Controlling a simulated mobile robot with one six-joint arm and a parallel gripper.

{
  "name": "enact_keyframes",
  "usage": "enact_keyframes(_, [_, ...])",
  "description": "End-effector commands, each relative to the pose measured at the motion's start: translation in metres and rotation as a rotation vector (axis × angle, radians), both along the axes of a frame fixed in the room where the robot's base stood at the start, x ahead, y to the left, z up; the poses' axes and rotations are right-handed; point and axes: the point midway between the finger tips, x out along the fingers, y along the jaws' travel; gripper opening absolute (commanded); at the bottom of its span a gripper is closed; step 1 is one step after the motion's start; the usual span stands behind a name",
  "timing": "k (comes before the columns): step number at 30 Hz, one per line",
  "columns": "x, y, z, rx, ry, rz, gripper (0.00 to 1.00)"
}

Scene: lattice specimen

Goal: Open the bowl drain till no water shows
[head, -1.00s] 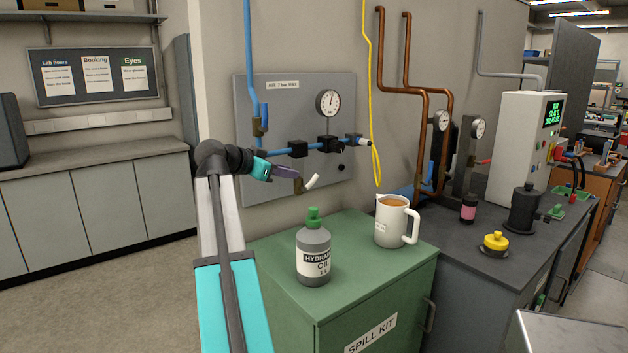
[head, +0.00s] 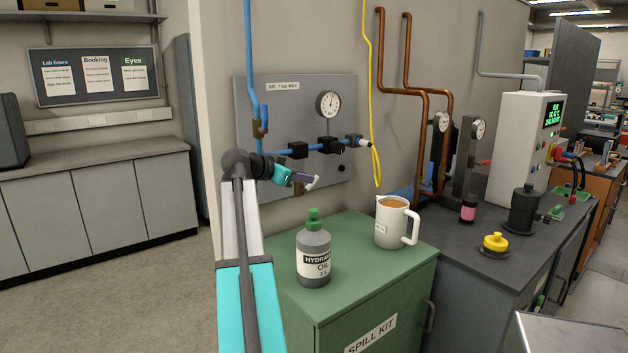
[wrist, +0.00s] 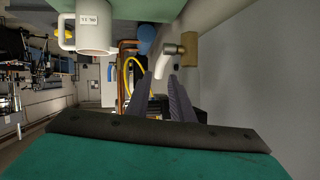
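My gripper (head: 303,180) is in front of the grey air panel (head: 285,92), below its blue pipe line. In the wrist view, its two dark fingers (wrist: 160,100) are apart with a gap between them. Just beyond the fingertips is a white bent piece (wrist: 162,66) on a grey stub, beside a brass block (wrist: 190,48). Its white end (head: 313,184) shows past my gripper in the head view. I cannot tell whether it is the drain or whether the fingers touch it. No bowl or water can be made out.
A green spill-kit cabinet (head: 378,305) stands below, with an oil bottle (head: 314,250) and a white jug (head: 392,225) on top. The jug also shows in the wrist view (wrist: 93,30). A gauge (head: 328,104) and black fittings (head: 298,150) are above. A yellow hose (head: 368,80) hangs right.

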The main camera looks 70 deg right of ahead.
Motion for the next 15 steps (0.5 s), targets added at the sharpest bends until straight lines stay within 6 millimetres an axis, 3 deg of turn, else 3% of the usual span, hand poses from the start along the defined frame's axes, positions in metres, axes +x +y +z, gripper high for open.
enact_keyframes(9, [-0.016, -0.040, -0.016, 0.001, 0.000, -0.001, 0.21])
enact_keyframes(15, [-0.021, -0.054, -0.023, 0.001, 0.000, -0.001, 0.21])
